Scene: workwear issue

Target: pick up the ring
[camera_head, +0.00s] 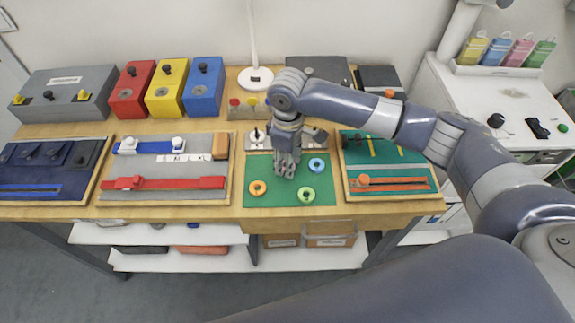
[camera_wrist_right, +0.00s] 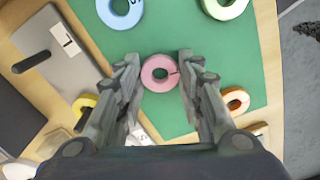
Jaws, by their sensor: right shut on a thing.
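A pink ring (camera_wrist_right: 160,73) with a small dark mark sits between the fingertips of my right gripper in the right wrist view. My right gripper (camera_head: 286,171) points down over the green mat (camera_head: 272,170) and is shut on this ring. In the head view the fingers hide most or all of it. I cannot tell whether it touches the mat. A blue ring (camera_head: 316,164), a light green ring (camera_head: 306,194) and an orange ring (camera_head: 257,188) lie on the mat around the gripper. My left gripper is not in view.
Behind the mat is a grey board (camera_wrist_right: 66,70) with pegs. A tool board (camera_head: 210,165) stands left and a green board (camera_head: 410,185) right. Red (camera_head: 127,97), yellow (camera_head: 163,98) and blue (camera_head: 205,95) boxes and a white lamp base (camera_head: 256,79) stand at the back.

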